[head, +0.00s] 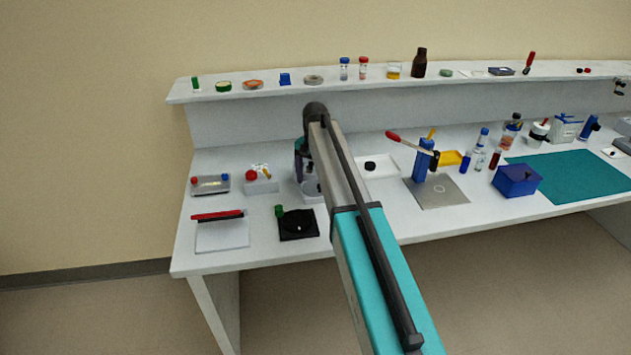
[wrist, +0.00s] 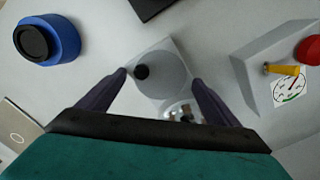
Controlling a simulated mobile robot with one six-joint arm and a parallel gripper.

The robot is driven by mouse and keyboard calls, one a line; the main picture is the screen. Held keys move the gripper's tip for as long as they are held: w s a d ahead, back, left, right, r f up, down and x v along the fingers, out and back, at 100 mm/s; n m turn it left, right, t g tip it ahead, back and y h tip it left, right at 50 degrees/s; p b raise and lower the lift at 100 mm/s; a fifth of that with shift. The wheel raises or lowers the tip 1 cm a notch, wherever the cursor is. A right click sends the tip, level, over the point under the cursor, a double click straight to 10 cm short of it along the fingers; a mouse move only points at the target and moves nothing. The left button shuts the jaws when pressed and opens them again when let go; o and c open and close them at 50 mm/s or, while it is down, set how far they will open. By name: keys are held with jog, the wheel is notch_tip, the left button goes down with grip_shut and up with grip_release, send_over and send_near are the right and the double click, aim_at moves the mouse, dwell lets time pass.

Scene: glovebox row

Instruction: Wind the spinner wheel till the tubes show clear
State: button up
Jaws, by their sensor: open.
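The spinner wheel is a pale grey disc with a black knob (wrist: 141,72) near its rim, on a light base; the disc (wrist: 168,72) lies between my gripper's fingers in the wrist view. My gripper (wrist: 161,78) is open and empty. Its left fingertip is close to the knob; I cannot tell whether they touch. A clear, shiny round part (wrist: 182,112) sits by the disc, partly hidden by my gripper. I cannot make out the tubes' contents. In the head view the spinner (head: 312,187) stands on the bench, partly hidden by my arm.
A white box (head: 261,180) with a red knob and dial stands close beside the spinner. A blue round thing with a black top (wrist: 47,38) is on the other side. A black turntable-like plate (head: 298,225) lies in front. A raised shelf (head: 300,92) with bottles runs behind.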

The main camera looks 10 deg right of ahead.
aim_at(315, 187)
jog(key=shift+r, duration=0.15)
notch_tip(315, 187, up, 14)
jog(key=b, duration=0.3)
jog(key=shift+f, duration=0.2)
dwell(0.3)
